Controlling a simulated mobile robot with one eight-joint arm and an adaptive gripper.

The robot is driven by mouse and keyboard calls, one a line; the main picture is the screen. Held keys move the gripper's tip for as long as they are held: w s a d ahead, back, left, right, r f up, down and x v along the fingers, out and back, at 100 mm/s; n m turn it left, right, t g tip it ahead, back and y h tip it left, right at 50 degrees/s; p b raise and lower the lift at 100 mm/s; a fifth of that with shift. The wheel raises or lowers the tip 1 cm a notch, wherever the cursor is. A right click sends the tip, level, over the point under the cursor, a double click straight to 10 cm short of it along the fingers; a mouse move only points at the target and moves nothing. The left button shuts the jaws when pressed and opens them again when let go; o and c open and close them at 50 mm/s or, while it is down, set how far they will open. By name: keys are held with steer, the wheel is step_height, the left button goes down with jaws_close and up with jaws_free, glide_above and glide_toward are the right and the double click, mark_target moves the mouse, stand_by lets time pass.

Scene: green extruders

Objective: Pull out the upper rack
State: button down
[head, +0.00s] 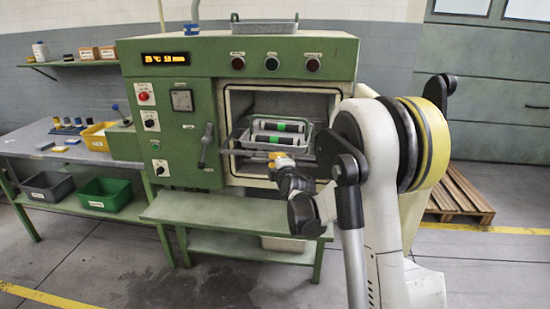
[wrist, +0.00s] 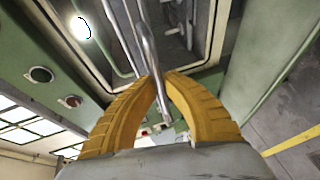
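The upper rack (head: 306,140) is a grey metal wire rack in the open chamber of the green oven (head: 190,90). Dark cylinders with green bands (head: 272,139) lie on it. In the head view my gripper (head: 279,162) is at the chamber's front, just below the rack's front edge. In the wrist view its yellow fingers (wrist: 166,80) close around a thin metal bar (wrist: 150,55), which looks like the rack's front handle. The fingertips meet at the bar. My arm hides the chamber's right side.
A lever handle (head: 206,145) stands left of the opening. A green bench (head: 190,207) is below the oven front. A side table (head: 60,143) with a yellow bin (head: 97,137) stands left. A wooden pallet (head: 460,195) lies right. Floor in front is clear.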

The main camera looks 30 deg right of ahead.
steer(key=shift+s+a, duration=0.15)
steer(key=c, duration=1.5)
jaws_free()
steer(key=v, duration=1.2)
